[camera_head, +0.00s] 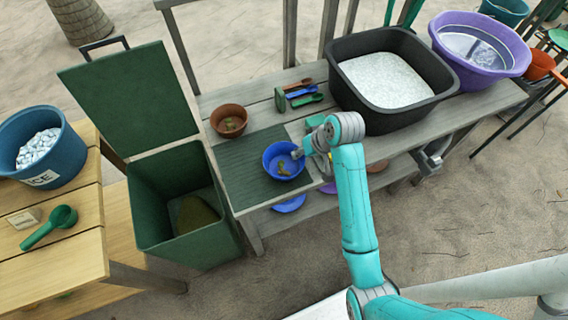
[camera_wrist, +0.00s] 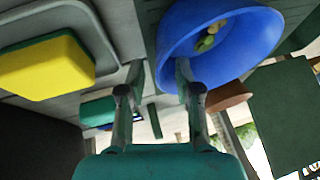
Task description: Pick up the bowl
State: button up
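The blue bowl (camera_head: 270,164) sits on the dark green mat (camera_head: 238,180) on the bench, with small brownish-green scraps in it. It also shows at the upper right of the wrist view (camera_wrist: 240,58). My gripper (camera_wrist: 159,72) is open at the bowl's near rim. One finger overlaps the bowl and the other is outside it, with the rim edge between them. I cannot tell whether either finger touches the wall. In the head view my gripper (camera_head: 301,154) is at the bowl's right side, partly hidden by my wrist.
A brown bowl (camera_head: 229,121) stands behind the blue one. A yellow-green sponge (camera_wrist: 45,68) is near my gripper. A black tub (camera_head: 345,98) and purple tub (camera_head: 500,60) stand right. An open green bin (camera_head: 190,240) is left.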

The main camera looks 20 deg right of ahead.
jog(key=shift+w+f, duration=0.15)
jog(key=shift+f, duration=0.2)
grip_shut()
